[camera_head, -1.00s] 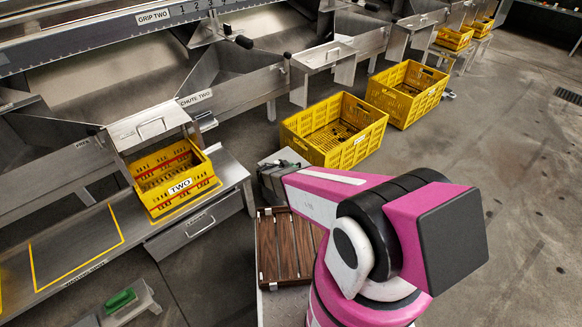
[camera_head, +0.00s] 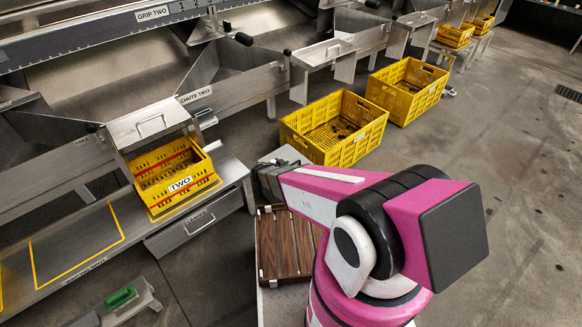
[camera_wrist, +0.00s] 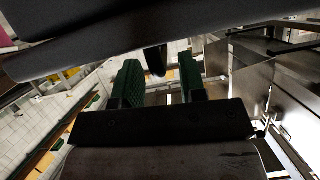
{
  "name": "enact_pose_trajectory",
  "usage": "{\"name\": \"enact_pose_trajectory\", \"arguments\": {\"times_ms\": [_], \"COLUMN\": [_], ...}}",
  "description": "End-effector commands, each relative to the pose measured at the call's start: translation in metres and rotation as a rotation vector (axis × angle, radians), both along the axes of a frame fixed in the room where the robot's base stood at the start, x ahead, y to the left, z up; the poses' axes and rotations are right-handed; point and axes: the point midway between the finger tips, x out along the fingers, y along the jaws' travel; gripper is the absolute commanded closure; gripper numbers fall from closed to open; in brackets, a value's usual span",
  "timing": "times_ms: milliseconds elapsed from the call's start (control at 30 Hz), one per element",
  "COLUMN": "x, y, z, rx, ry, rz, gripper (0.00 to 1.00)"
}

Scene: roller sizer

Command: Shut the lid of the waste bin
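No waste bin or lid can be made out with certainty in either view. In the wrist view my gripper (camera_wrist: 160,85) shows two green ribbed fingers, apart, with nothing seen held between them. A dark knob-like part (camera_wrist: 155,60) shows beyond the gap; I cannot tell what it belongs to or whether it touches the fingers. A dark slab fills the top of that view; I cannot tell what it is. In the head view my arm reaches left, with its dark wrist end near the yellow crates; the fingertips are not clear there.
A yellow crate labelled TWO (camera_head: 172,185) stands under chute two. Two more yellow crates (camera_head: 355,152) (camera_head: 425,95) stand on the floor behind my wrist. A slatted brown panel (camera_head: 284,262) lies beside my arm's base. A green piece (camera_head: 121,298) sits lower left. The right floor is clear.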

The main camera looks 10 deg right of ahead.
Motion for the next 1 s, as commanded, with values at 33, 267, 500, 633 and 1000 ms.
{"name": "enact_pose_trajectory", "arguments": {"times_ms": [33,267,500,633,1000], "x": [-0.007,-0.029,-0.043,-0.046,-0.046], "y": [0.007,0.038,0.058,0.062,0.062], "z": [0.005,0.020,0.029,0.031,0.031], "rx": [0.000,0.000,0.000,0.001,0.001], "ry": [0.000,0.001,0.001,0.001,0.001], "rz": [0.002,0.001,0.000,-0.001,-0.002], "gripper": [0.62,0.62,0.62,0.62,0.62]}}
